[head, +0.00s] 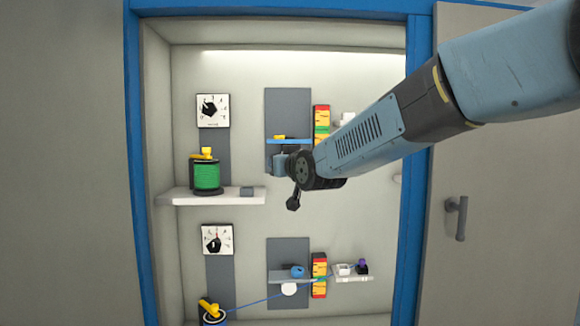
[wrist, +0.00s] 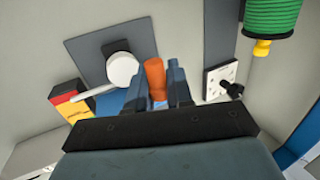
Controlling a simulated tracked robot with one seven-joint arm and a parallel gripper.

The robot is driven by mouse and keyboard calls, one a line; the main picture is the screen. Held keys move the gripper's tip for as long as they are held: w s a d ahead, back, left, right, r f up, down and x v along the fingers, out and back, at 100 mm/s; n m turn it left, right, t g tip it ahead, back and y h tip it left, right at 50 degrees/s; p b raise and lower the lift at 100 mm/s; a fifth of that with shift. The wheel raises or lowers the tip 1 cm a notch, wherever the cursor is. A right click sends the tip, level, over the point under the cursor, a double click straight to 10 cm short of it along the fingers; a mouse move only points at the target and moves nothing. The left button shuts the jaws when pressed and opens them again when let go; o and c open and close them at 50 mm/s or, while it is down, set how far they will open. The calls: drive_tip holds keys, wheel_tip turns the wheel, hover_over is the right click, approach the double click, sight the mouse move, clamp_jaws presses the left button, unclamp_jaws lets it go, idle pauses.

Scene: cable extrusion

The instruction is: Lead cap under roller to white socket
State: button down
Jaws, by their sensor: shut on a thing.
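My gripper (head: 280,162) is at the upper station, just below the blue shelf (head: 288,141). In the wrist view my gripper (wrist: 158,95) is shut on an orange cap (wrist: 155,76). The cap is hidden in the head view. The white roller (wrist: 122,69) is close beside the cap, slightly left in the wrist view. I cannot tell whether they touch. An upper white socket (head: 347,119) shows partly behind my arm, right of a striped block (head: 321,124). Another white socket (head: 343,269) is on the lower shelf, with a blue cable reaching a purple piece (head: 362,266).
A green spool (head: 207,177) stands on a left shelf (head: 180,197); it also shows in the wrist view (wrist: 272,18). A dial (head: 213,110) is above it. The striped block (wrist: 68,101) is near the roller in the wrist view. A blue frame and doors border the cabinet.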

drive_tip(key=a, duration=0.4)
drive_tip(key=a+r, duration=0.1)
drive_tip(key=shift+s+a, duration=0.15)
drive_tip(key=shift+a, duration=0.25)
drive_tip(key=shift+a+f, duration=0.15)
drive_tip(key=shift+a, duration=0.2)
drive_tip(key=shift+w+a+f, duration=0.2)
drive_tip(key=shift+a+f, duration=0.05)
drive_tip(key=shift+a, duration=0.3)
drive_tip(key=shift+w+a+f, duration=0.2)
drive_tip(key=shift+a+f, duration=0.05)
drive_tip(key=shift+a, duration=0.25)
drive_tip(key=shift+w+a+f, duration=0.15)
drive_tip(key=shift+a+f, duration=0.15)
drive_tip(key=shift+f, duration=1.8)
drive_tip(key=shift+f, duration=0.25)
drive_tip(key=c, duration=0.9)
unclamp_jaws()
